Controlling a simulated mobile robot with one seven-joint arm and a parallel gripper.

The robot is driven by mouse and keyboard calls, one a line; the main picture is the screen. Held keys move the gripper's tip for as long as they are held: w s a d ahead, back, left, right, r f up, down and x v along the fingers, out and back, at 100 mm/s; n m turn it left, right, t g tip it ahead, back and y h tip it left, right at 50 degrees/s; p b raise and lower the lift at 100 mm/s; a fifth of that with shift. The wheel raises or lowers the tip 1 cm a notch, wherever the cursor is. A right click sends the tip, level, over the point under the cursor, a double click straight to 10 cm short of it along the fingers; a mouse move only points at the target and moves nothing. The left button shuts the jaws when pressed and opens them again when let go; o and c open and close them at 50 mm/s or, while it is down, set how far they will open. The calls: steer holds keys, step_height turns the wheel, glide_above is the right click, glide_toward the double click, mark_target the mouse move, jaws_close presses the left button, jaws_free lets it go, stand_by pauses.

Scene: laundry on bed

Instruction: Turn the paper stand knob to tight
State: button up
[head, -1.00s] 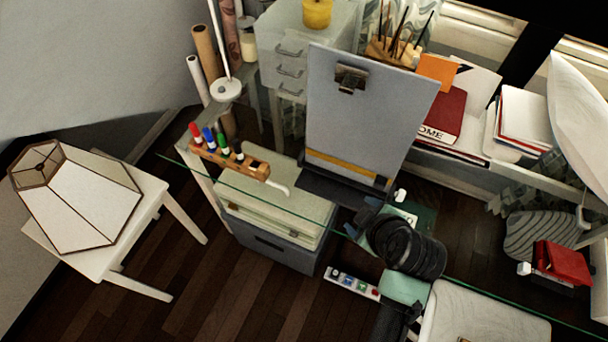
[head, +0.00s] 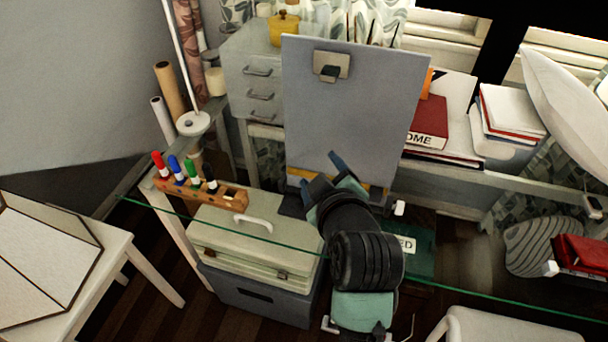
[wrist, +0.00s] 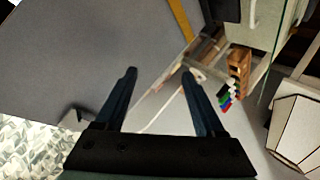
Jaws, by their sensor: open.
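The paper stand (head: 355,120) is a grey upright board with a metal clip (head: 331,66) at its top and a yellow strip near its base. A small white knob-like piece (head: 399,208) sticks out at its lower right edge; its turn setting cannot be told. My gripper (head: 322,172) is open and empty in front of the board's lower part, left of that piece. In the wrist view, the open fingers (wrist: 159,72) show nothing between them, and the grey board (wrist: 90,45) fills the upper left. No knob is clear there.
A glass tabletop edge (head: 270,241) runs beneath my arm. A marker rack (head: 225,196) and a pale case (head: 215,238) are at left. A lampshade (head: 40,260) stands on a white stool. Books (head: 427,120) lie right of the board. A white chair (head: 500,328) is at lower right.

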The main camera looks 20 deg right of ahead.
steer(key=shift+w+a+r+m+t+b, duration=0.35)
steer(key=shift+a+r+t+b, duration=0.3)
steer(key=shift+b, duration=0.45)
steer(key=shift+w+a+r+m+t+b, duration=0.15)
steer(key=shift+w+a+r+t+b, duration=0.35)
steer(key=shift+r+b, duration=0.4)
steer(key=shift+f, duration=0.15)
